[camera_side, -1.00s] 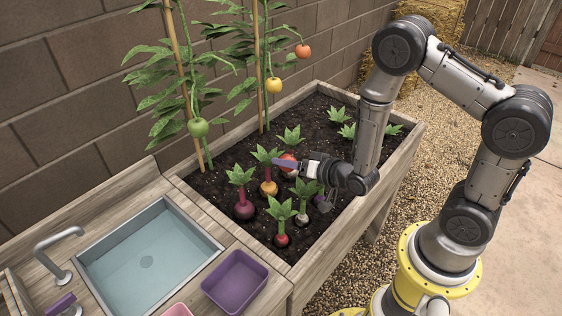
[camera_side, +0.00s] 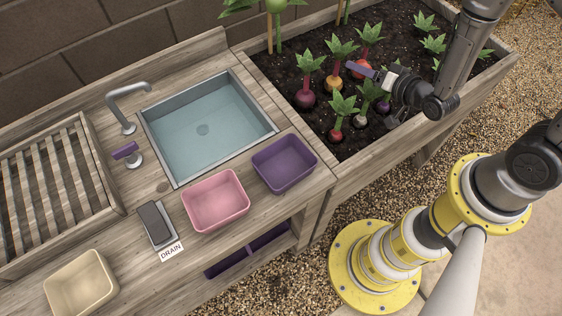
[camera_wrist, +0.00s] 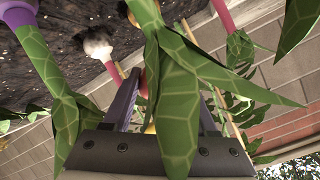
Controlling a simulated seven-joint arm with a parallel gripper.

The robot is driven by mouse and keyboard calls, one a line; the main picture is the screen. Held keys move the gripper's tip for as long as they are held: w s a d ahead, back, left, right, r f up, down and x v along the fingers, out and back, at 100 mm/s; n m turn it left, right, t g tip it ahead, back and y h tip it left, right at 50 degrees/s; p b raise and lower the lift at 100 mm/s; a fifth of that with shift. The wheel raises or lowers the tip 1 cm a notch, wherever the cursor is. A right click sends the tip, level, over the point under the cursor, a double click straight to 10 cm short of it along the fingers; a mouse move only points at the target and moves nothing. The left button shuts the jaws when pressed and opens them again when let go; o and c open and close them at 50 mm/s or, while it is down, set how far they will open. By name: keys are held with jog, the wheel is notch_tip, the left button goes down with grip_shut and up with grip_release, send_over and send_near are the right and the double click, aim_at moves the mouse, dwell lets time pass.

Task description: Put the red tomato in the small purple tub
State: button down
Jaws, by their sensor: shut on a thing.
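The small purple tub (camera_side: 285,164) stands empty on the wooden counter, right of the pink tub. No red tomato shows in the current views; the upper plants are outside the side view. My gripper (camera_side: 362,70) is low over the planted bed, at a red root vegetable (camera_side: 358,73) with green leaves, and appears shut on it. In the wrist view, green leaves cover much of my gripper (camera_wrist: 165,105) and hide most of what lies between its purple fingers. A patch of red shows there.
Beet, yellow and red roots stand close around my gripper in the bed (camera_side: 303,125). A sink (camera_side: 203,130) with a tap (camera_side: 124,105), a pink tub (camera_side: 216,200), a cream tub (camera_side: 80,284) and a slatted rack (camera_side: 50,185) lie to the left.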

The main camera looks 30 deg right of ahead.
jog(key=shift+w+a, duration=0.1)
dwell(0.3)
jog(key=shift+w+a+r, duration=0.15)
jog(key=shift+w+a, duration=0.1)
jog(key=w+a+r+g, duration=0.2)
jog(key=a, duration=0.3)
notch_tip(320, 180, up, 4)
jog(key=f+n+g+y, duration=0.1)
jog(key=n+g+y, duration=0.2)
jog(key=n+g, duration=0.3)
send_over(285, 171)
jog(key=shift+f, duration=3.25)
